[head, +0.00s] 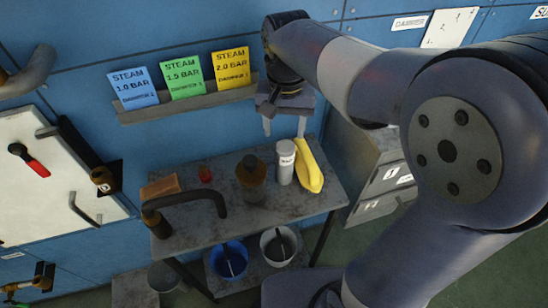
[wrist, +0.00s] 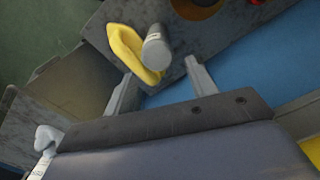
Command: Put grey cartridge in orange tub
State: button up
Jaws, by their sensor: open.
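The grey cartridge (head: 286,170), a pale grey cylinder with a label, stands upright on the bench near its back right. It also shows in the wrist view (wrist: 157,48), just beyond and between my fingertips. My gripper (head: 284,126) is open and empty above the cartridge, apart from it; its two fingers also show in the wrist view (wrist: 160,72). A dark orange-brown tub (head: 250,186), apparently the orange tub, stands left of the cartridge. The wrist view cuts off its orange rim (wrist: 205,11) at the top edge.
A yellow object (head: 311,172) lies close against the cartridge's right side. A red item (head: 205,173), a brown block (head: 160,187) and a dark bent pipe (head: 190,197) are on the left of the bench (head: 280,208). Blue (head: 229,260) and white (head: 279,246) buckets stand below.

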aim_at(285, 155)
jog(key=f, duration=1)
jog(key=shift+s+d, duration=0.1)
jog(key=shift+d, duration=0.1)
jog(key=shift+c, duration=0.5)
jog(key=shift+r, duration=0.15)
jog(key=c, duration=0.7)
